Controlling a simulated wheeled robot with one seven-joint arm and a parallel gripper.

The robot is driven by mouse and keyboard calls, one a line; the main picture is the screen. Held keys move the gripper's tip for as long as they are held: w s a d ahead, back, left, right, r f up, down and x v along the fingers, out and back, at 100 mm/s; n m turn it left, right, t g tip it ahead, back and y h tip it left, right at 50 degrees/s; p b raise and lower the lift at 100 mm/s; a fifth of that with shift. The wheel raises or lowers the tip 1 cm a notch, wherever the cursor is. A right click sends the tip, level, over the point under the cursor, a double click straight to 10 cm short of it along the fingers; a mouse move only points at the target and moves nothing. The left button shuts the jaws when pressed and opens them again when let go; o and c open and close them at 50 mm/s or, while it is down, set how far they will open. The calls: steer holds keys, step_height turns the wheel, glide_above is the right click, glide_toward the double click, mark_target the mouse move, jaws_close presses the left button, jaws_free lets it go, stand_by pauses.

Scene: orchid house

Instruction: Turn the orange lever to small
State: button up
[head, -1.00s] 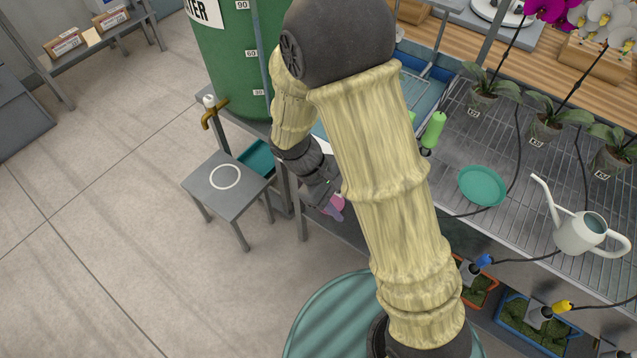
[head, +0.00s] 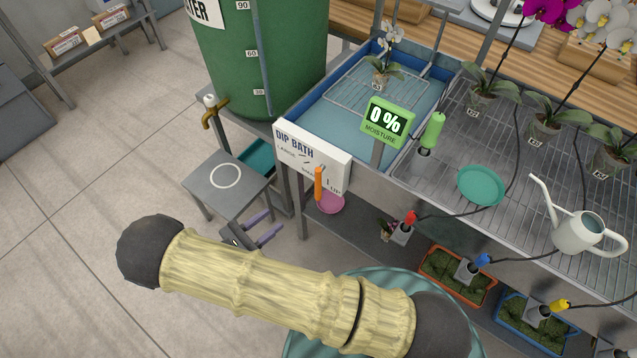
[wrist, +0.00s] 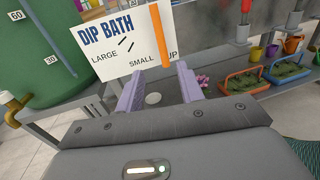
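The orange lever (head: 318,183) is on the front of the white dip bath panel (head: 297,155). In the wrist view the lever (wrist: 160,35) hangs almost straight down, its lower end past the panel's bottom edge. It lies between the words SMALL and UP, close beside UP; LARGE is further left. My gripper (head: 276,220) is in front of the panel, lower and to the left of the lever, apart from it. Its two purple fingers are spread and empty. In the wrist view the lever's lower end appears beyond the gap between the fingertips (wrist: 160,72).
A grey stool (head: 200,185) and the green water tank (head: 265,60) with its brass tap (head: 212,115) stand left of the bath. A pink dish (head: 330,203) is below the lever. A moisture sign (head: 387,122) reads 0 %. An orchid (head: 382,75) stands over the bath.

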mark_target(318, 184)
steer(key=p+x, duration=0.3)
steer(key=x, duration=1.4)
steer(key=shift+w+d, duration=0.15)
steer(key=shift+d, duration=0.1)
jaws_close()
